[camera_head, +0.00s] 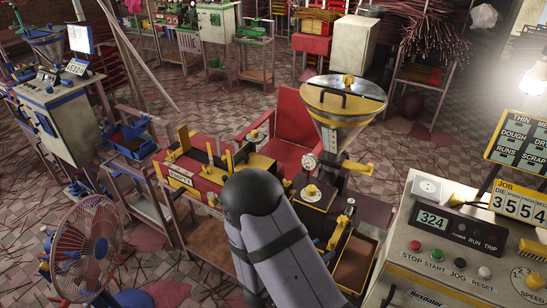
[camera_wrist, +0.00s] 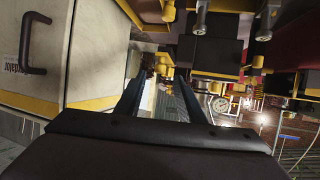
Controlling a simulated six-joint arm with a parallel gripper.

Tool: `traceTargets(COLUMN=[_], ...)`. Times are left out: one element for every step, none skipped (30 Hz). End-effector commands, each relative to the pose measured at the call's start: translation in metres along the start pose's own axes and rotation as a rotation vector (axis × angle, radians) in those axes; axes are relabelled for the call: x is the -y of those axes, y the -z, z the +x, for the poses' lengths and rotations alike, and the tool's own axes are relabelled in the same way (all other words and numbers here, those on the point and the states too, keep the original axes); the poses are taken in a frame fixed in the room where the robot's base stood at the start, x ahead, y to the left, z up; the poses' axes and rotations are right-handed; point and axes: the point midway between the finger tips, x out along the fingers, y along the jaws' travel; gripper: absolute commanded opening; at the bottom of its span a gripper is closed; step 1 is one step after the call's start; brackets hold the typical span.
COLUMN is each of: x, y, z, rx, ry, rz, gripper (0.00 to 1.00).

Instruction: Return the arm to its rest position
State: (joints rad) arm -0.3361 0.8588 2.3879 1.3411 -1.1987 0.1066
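My arm (camera_head: 270,240) shows as grey links at the bottom middle of the head view, in front of the red and yellow extruder (camera_head: 205,180). My gripper is hidden there behind the arm and the machine. In the wrist view my gripper (camera_wrist: 164,78) shows two dark fingers with a clear gap between them. It is open, and I see nothing held between the fingers. A cream cabinet (camera_wrist: 70,55) with a dark handle stands close to the left of the fingers. Dark and yellow machine parts (camera_wrist: 210,50) hang close at the upper right.
A steel hopper (camera_head: 342,110) rises behind my arm. The control console (camera_head: 440,255), its display reading 324, stands at the right. A brown tray (camera_head: 355,262) lies between arm and console. A fan (camera_head: 85,250) stands at lower left. Tiled floor (camera_head: 190,285) shows between fan and extruder.

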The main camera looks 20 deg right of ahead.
Motion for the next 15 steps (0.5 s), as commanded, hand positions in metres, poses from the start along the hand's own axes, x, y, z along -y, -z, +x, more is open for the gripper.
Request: traceTargets(x=[0.000,-0.001,-0.001,-0.002,-0.002,-0.002,-0.001,0.001,0.004,0.006,0.008,0.010,0.011,0.011,0.009], y=[-0.004,-0.007,-0.013,-0.018,-0.025,-0.036,-0.046,-0.057,-0.073,-0.086,-0.099,-0.117,-0.131,-0.145,-0.162], z=[0.000,0.000,0.000,-0.001,-0.001,-0.003,-0.004,-0.006,-0.011,-0.015,-0.021,-0.029,-0.038,-0.047,-0.060], rx=[0.014,0.027,0.050,0.073,0.101,0.145,0.184,0.229,0.294,0.347,0.404,0.483,0.545,0.607,0.691], ry=[-0.001,-0.003,-0.005,-0.007,-0.008,-0.006,0.001,0.010,0.026,0.040,0.057,0.080,0.098,0.117,0.142], rz=[-0.004,-0.006,-0.009,-0.011,-0.015,-0.022,-0.031,-0.041,-0.059,-0.076,-0.097,-0.130,-0.159,-0.191,-0.238], gripper=[0.35,0.35,0.35,0.35,0.35,0.35,0.35,0.35,0.35,0.35,0.35,0.35,0.35,0.35,0.35])
